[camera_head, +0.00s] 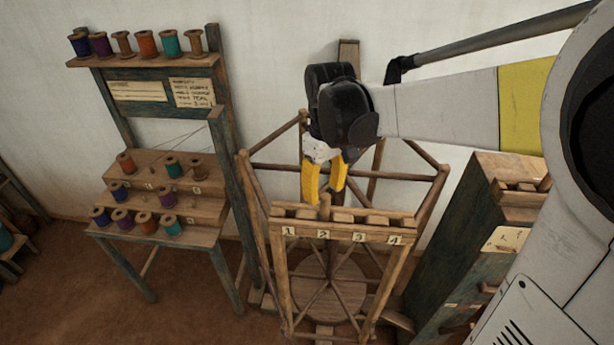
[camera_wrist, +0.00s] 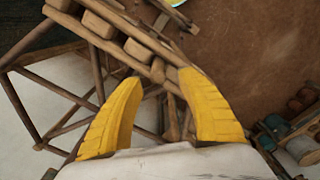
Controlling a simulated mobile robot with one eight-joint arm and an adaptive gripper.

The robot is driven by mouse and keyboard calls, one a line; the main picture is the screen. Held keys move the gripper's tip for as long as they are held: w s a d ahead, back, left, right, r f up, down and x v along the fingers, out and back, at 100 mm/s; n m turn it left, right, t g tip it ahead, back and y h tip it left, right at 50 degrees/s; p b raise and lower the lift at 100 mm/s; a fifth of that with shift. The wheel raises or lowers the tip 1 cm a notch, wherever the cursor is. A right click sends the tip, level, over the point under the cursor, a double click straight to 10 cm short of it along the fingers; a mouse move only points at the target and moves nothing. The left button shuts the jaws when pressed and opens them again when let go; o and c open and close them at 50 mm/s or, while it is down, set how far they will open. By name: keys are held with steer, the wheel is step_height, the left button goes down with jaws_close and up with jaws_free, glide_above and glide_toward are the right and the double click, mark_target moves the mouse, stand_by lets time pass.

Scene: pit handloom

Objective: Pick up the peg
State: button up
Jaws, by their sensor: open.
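My gripper (camera_head: 323,197) points down with its yellow fingers apart, over the numbered rail of a wooden frame. A small upright wooden piece (camera_head: 325,208), which looks like the peg, stands at the rail just below and between the fingertips. In the wrist view my gripper (camera_wrist: 158,78) is open, and a rounded wooden piece (camera_wrist: 173,118) shows between the fingers, nearer the right one. I cannot tell for sure that it is the same peg. Nothing is clearly held. The rail (camera_head: 341,233) carries labels 1 to 3 and beyond, with several wooden blocks along its top.
A spool rack (camera_head: 160,210) with coloured spools stands at the left. A dark wooden cabinet (camera_head: 455,225) stands close to the right of the frame. Slanted bars of the frame (camera_head: 433,195) rise around my gripper. The brown floor (camera_head: 70,295) is open at lower left.

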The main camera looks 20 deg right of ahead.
mark_target(325, 212)
steer(key=f, duration=0.4)
steer(key=shift+s+d+f+p, duration=0.1)
steer(key=shift+d+f+p, duration=0.1)
steer(key=shift+f+p, duration=0.1)
steer(key=shift+s, duration=0.1)
steer(key=shift+c, duration=0.4)
jaws_close()
steer(key=shift+r, duration=0.2)
